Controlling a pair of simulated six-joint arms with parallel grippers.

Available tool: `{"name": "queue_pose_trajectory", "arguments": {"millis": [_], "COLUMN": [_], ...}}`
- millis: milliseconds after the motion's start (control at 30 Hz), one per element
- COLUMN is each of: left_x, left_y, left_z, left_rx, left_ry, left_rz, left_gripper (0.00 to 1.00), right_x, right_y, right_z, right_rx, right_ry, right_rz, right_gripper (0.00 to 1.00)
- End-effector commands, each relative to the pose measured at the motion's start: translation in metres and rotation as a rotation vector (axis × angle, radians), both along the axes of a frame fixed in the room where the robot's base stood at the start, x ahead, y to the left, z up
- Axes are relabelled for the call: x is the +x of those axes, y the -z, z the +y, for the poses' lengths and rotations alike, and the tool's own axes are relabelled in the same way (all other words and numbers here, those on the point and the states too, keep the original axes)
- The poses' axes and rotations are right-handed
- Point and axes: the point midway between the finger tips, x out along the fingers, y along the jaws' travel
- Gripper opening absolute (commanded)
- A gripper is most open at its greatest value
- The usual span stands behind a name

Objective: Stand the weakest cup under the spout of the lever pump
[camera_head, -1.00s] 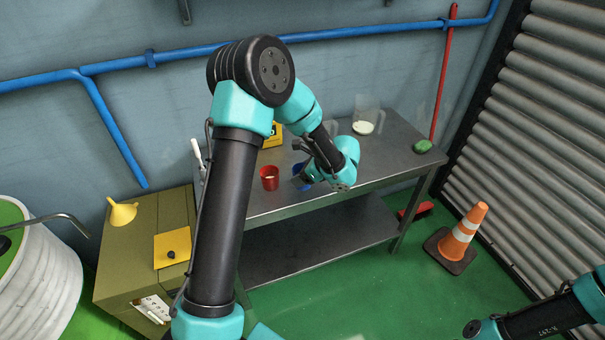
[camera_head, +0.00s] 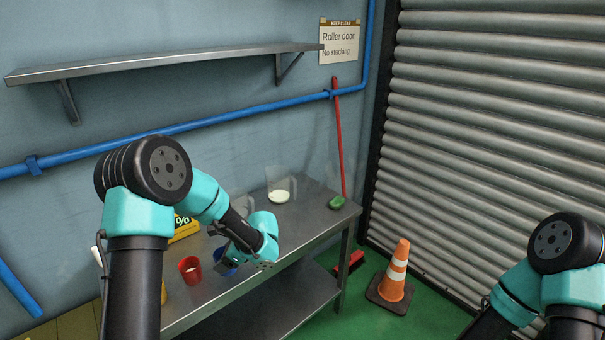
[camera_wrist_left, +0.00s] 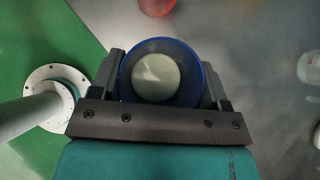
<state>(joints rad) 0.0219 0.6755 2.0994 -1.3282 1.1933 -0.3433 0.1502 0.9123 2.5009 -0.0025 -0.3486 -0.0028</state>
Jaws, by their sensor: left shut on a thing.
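My left gripper (camera_head: 226,262) is shut on a blue cup (camera_head: 219,255) at the bench's front part. The left wrist view shows the blue cup (camera_wrist_left: 197,88) between the two fingers (camera_wrist_left: 160,85), open side facing the camera, with pale greenish contents. I cannot tell whether it touches the bench top. A red cup (camera_head: 190,270) stands on the bench to its left; its rim part also shows in the left wrist view (camera_wrist_left: 156,5). I cannot make out the lever pump or its spout now. My right arm enters at the lower right, its gripper out of view.
The metal bench (camera_head: 310,222) holds a clear jug (camera_head: 281,190) with white contents, another clear jug behind my left wrist, a green lump (camera_head: 337,202) and a yellow sign (camera_head: 184,229). An orange cone (camera_head: 396,272) stands on the floor. A shelf (camera_head: 170,60) hangs above.

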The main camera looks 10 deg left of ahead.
Motion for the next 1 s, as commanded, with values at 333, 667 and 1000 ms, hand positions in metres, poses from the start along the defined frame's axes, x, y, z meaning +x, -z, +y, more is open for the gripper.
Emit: {"name": "queue_pose_trajectory", "arguments": {"millis": [333,667,1000], "left_x": [0.025,0.049,0.043], "left_y": [-0.013,-0.034,-0.048], "left_z": [-0.020,-0.076,-0.139], "left_rx": [0.000,0.001,0.000], "left_ry": [0.286,0.792,1.247], "left_rz": [-0.001,0.000,0.000], "left_gripper": [0.41,0.41,0.41], "right_x": [0.000,0.000,0.000], "right_y": [0.000,0.000,0.000], "right_z": [0.000,0.000,0.000], "right_rx": [0.000,0.000,0.000], "right_ry": [0.000,0.000,0.000], "right_rz": [0.000,0.000,0.000], "right_gripper": [0.43,0.43,0.43]}}
